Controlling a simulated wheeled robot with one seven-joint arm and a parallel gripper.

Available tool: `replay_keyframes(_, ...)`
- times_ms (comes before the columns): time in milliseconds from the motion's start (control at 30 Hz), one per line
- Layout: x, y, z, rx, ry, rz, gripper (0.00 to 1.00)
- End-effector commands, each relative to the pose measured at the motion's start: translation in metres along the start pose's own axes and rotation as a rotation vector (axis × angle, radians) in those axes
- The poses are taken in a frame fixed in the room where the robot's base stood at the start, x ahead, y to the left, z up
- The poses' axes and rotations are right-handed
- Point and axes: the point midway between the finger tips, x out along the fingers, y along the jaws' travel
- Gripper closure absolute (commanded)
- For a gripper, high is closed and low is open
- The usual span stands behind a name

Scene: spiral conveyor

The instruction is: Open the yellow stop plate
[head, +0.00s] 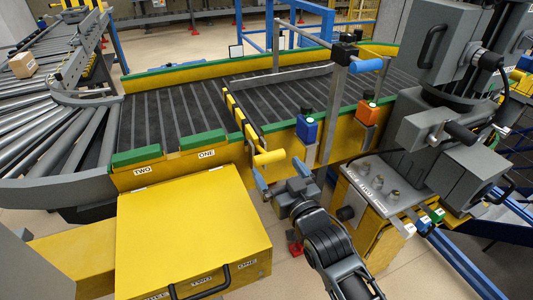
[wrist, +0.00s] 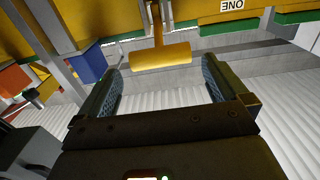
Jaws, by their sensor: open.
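The yellow stop plate (head: 237,114) shows in the head view as a narrow yellow bar lying across the conveyor belt. Its yellow cylindrical handle (head: 269,157) sticks out at the near side of the belt. In the wrist view the handle (wrist: 160,57) is a horizontal yellow cylinder on a short stem, between two grey brackets. My gripper (head: 280,174) is open just in front of and below the handle. In the wrist view its two fingers (wrist: 160,80) stand wide apart to either side, with the handle just past the tips. Nothing is between the fingers.
A blue button box (head: 307,129) and an orange button box (head: 368,112) stand right of the handle, beside a grey post (head: 333,110). A large yellow box (head: 190,230) stands left of my arm. Grey machinery (head: 440,140) fills the right.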

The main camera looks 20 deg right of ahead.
Motion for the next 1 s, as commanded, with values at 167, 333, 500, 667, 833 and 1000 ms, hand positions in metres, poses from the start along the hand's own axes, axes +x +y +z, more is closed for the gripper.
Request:
replay_keyframes(167, 0.018, -0.001, -0.003, 0.001, 0.003, -0.001, 0.0)
replay_keyframes(333, 0.045, -0.001, -0.003, 0.002, 0.002, 0.0, 0.0)
replay_keyframes(500, 0.066, 0.0, -0.002, 0.002, 0.002, 0.001, 0.0)
replay_keyframes(667, 0.076, 0.0, -0.001, 0.001, 0.002, 0.001, 0.0)
replay_keyframes(833, 0.077, 0.0, -0.001, 0.0, 0.002, 0.0, 0.0)
replay_keyframes(1000, 0.077, 0.0, -0.001, 0.0, 0.002, 0.0, 0.04)
